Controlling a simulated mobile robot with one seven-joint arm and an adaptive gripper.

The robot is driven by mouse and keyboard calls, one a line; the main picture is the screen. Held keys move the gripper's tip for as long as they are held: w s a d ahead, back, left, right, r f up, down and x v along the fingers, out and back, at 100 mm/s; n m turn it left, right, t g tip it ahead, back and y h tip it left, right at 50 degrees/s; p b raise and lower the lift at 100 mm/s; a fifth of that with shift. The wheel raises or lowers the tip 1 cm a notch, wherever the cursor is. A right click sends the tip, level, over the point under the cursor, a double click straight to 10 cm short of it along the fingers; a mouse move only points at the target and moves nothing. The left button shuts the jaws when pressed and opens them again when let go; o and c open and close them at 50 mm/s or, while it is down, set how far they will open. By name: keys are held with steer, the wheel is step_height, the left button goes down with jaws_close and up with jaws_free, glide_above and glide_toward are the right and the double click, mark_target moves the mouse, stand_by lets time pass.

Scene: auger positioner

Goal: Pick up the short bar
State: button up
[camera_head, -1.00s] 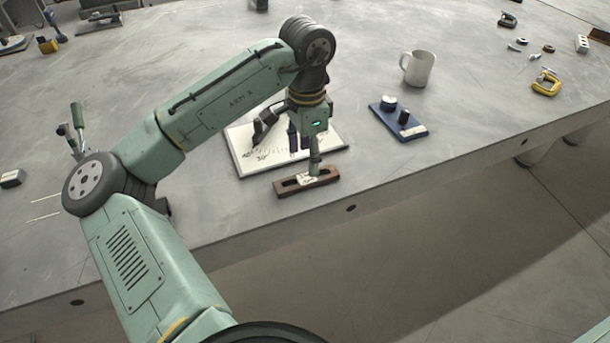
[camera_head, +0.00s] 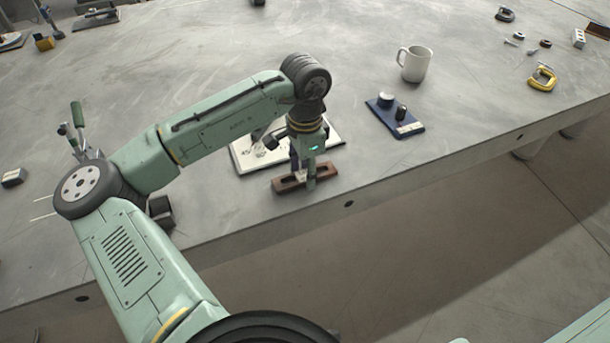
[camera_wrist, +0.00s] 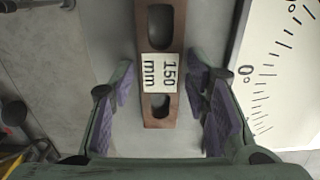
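The short bar (camera_head: 323,173) is a reddish-brown slotted bar lying on the table near its front edge. In the wrist view the bar (camera_wrist: 161,104) carries a white label reading "150 mm" and has a slot on each side of that label. My gripper (camera_head: 303,178) is lowered over the bar in the head view and hides part of it. In the wrist view my gripper (camera_wrist: 166,92) is open, with one purple-padded finger on each side of the bar. A gap shows between each pad and the bar.
A white board with angle marks (camera_head: 247,158) lies just behind the bar. A yellow clamp (camera_head: 542,79) lies farther right. The table's front edge is close to the bar.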

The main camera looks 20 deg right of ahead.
jaws_close()
stand_by(0.3)
steer(key=shift+r, duration=0.2)
steer(key=shift+r+b, duration=0.4)
steer(key=shift+r, duration=0.25)
steer(key=shift+s+r+b, duration=0.25)
steer(key=shift+r+b, duration=0.2)
steer(key=shift+r, duration=0.45)
steer(key=s+a+b, duration=0.2)
steer(key=s+b, duration=0.1)
steer(key=s, duration=1.2)
steer(key=shift+s+r+b, duration=0.15)
steer(key=shift+r+b, duration=0.15)
steer(key=shift+r, duration=0.15)
